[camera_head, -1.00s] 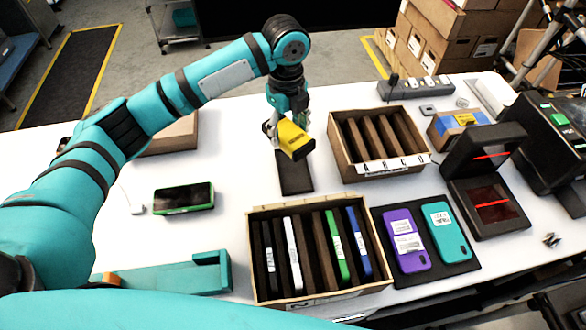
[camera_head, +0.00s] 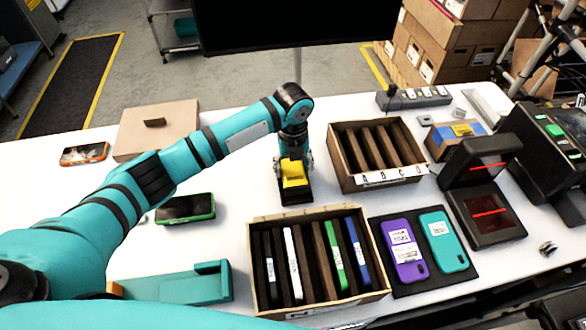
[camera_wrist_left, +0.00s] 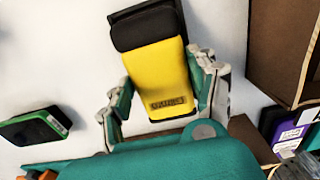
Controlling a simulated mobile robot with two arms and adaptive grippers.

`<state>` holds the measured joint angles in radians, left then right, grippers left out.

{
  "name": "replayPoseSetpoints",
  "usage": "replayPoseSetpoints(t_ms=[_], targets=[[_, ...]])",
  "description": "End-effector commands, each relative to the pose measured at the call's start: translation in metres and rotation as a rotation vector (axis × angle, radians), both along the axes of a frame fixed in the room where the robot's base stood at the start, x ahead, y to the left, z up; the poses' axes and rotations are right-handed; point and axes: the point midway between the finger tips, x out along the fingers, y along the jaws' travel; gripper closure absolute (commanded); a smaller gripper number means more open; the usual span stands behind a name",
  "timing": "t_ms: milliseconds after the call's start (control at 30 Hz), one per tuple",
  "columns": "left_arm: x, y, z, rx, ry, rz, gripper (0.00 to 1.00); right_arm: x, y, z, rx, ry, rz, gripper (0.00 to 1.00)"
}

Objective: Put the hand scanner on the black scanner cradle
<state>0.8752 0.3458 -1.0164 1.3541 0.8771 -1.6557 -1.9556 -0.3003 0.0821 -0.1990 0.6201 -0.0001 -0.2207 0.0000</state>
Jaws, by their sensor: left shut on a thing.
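The hand scanner (camera_head: 294,174) is yellow with a dark end. My left gripper (camera_head: 294,170) is shut on it, with its fingers on both sides. In the left wrist view the scanner's yellow body (camera_wrist_left: 158,75) lies between the fingers (camera_wrist_left: 163,92), its dark end toward the top. The black scanner cradle (camera_head: 297,198) is mostly hidden under the scanner and gripper on the white table. The scanner is at the cradle, low over it or touching it; I cannot tell which. My right gripper is not in view.
An open slotted carton (camera_head: 340,180) stands close on the right. A carton with upright devices (camera_head: 257,285) stands in front. A green-edged device (camera_head: 185,208) lies to the left, and a closed brown box (camera_head: 170,118) is farther back. White table (camera_head: 240,190) is clear left of the cradle.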

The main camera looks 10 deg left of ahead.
Motion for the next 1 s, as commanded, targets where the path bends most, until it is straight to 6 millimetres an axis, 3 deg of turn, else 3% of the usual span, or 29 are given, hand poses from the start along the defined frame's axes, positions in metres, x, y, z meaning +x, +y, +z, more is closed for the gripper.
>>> replayPoseSetpoints(t_ms=[133,467,500,667,1000], targets=[[0.0,-0.001,-0.016,-0.001,0.001,0.0,0.66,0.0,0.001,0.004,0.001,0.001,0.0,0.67],[0.0,0.0,-0.02,-0.001,0.0,0.0,0.66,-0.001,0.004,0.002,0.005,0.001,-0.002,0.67],[0.0,0.0,-0.021,0.0,0.0,0.0,0.38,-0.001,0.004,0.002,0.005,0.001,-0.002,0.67],[0.0,0.0,-0.02,0.0,0.0,0.0,0.17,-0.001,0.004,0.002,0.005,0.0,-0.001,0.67],[0.0,0.0,-0.016,-0.001,0.0,0.0,0.17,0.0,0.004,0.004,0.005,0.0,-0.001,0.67]])
